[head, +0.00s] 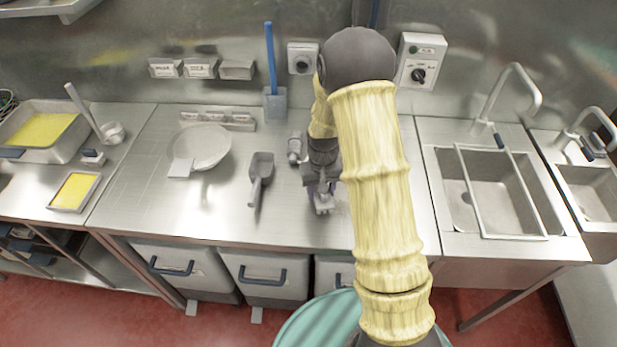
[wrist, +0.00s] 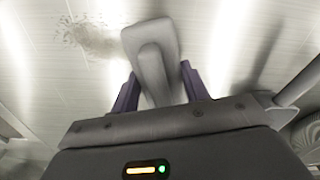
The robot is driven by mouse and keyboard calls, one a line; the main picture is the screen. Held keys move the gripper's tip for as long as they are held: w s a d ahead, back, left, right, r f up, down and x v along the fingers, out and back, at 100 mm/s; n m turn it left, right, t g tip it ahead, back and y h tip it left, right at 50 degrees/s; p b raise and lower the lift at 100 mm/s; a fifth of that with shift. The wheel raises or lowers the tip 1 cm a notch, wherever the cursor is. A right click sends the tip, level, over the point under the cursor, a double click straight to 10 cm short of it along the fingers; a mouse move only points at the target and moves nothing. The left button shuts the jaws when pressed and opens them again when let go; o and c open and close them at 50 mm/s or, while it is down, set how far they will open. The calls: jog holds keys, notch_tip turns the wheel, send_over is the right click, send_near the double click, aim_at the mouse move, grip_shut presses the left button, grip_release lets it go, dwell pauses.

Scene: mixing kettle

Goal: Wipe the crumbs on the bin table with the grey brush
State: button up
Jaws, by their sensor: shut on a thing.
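My gripper (wrist: 157,92) is shut on the grey brush (wrist: 150,42), with its purple fingers on either side of the brush. In the head view my gripper (head: 322,190) is low over the bin table (head: 220,215), near its right part, partly hidden by my arm. The crumbs (wrist: 88,38) show in the wrist view as a speckled patch on the steel top, to the left of the brush head. In the head view I cannot make the crumbs out clearly. Whether the brush touches the table I cannot tell.
A grey scoop (head: 260,180) and a small metal item (head: 295,148) lie left of my gripper. A white bowl (head: 203,146) stands further left. A holder (head: 275,104) with a blue-handled tool is at the back. A sink (head: 490,190) is at the right.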

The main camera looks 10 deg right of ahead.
aim_at(317, 196)
jog(key=shift+a, duration=0.2)
jog(key=shift+r+n+p, duration=0.3)
jog(key=shift+r+p, duration=0.25)
jog(key=shift+p, duration=0.25)
jog(key=r+n+p, duration=0.1)
jog(key=p, duration=0.2)
jog(key=s+r+n+p, duration=0.1)
jog(key=r+p, duration=0.1)
jog(key=p, duration=0.1)
jog(key=a+r+n+p, duration=0.1)
jog(key=r+n+p, duration=0.1)
jog(key=shift+s+r+p, duration=0.15)
jog(key=shift+s+p, duration=0.2)
jog(key=shift+p, duration=0.05)
jog(key=shift+s+a+r+n+p, duration=0.2)
jog(key=shift+r+n+p, duration=0.35)
jog(key=shift+p, duration=0.3)
jog(key=shift+f+n, duration=0.1)
jog(key=shift+n, duration=0.15)
jog(key=shift+f, duration=0.1)
jog(key=shift+f, duration=0.15)
